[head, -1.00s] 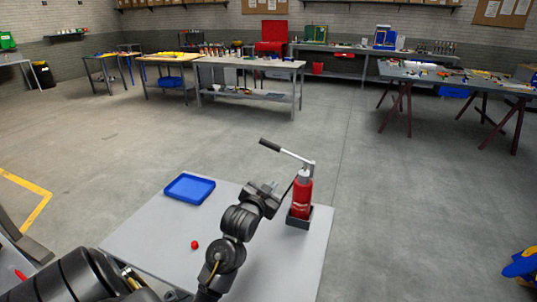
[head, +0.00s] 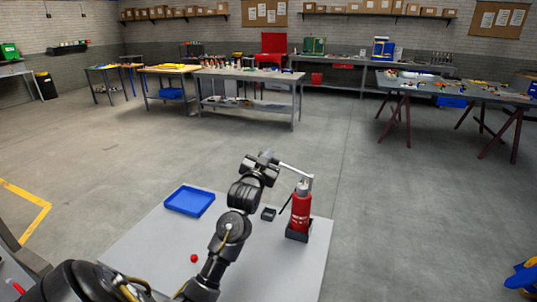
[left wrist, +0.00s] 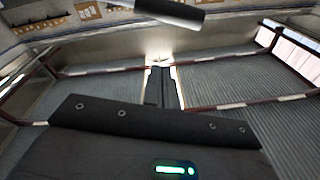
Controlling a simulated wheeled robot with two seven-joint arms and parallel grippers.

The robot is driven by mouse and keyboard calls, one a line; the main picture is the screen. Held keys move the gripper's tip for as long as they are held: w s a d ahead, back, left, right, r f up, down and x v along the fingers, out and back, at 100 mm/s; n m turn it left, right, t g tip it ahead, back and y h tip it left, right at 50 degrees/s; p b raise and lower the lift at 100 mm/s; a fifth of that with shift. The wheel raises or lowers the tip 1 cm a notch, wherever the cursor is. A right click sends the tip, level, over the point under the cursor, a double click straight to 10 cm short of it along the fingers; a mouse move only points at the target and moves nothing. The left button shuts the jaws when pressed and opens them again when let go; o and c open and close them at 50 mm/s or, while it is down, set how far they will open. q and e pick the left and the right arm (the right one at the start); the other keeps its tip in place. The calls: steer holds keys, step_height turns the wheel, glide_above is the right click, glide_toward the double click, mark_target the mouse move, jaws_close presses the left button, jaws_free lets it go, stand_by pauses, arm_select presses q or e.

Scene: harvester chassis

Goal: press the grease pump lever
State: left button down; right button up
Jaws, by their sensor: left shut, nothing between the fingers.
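The grease pump (head: 300,212) is a red cylinder standing upright in a dark base on the grey table. Its silver lever (head: 295,171) runs from the pump's top up and to the left; the lever's far end is hidden behind my left gripper (head: 263,158) in the head view. In the left wrist view the black lever grip (left wrist: 160,10) crosses the top of the picture. My left gripper's fingers (left wrist: 161,70) are shut and empty, below that grip in the picture with a gap between. Whether any part touches the lever I cannot tell. My right gripper is out of view.
The grey table (head: 145,240) also holds a blue tray (head: 190,201), a small red part (head: 194,258) and a small dark open box (head: 268,214) left of the pump. Workbenches stand far back. The floor between is clear.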

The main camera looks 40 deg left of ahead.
mark_target(273, 162)
arm_select(q)
steer(key=p+x, duration=0.1)
steer(key=x, duration=0.4)
steer(key=shift+w+a+r+p, duration=0.1)
steer(key=shift+w+r+p, duration=0.1)
steer(key=shift+w+p, duration=0.15)
steer(key=f, duration=0.1)
steer(key=f+p, duration=0.1)
steer(key=s+f, duration=0.1)
steer(key=f, duration=0.1)
steer(key=shift+s+a, duration=0.1)
steer(key=shift+a, duration=0.3)
steer(key=shift+f, duration=0.1)
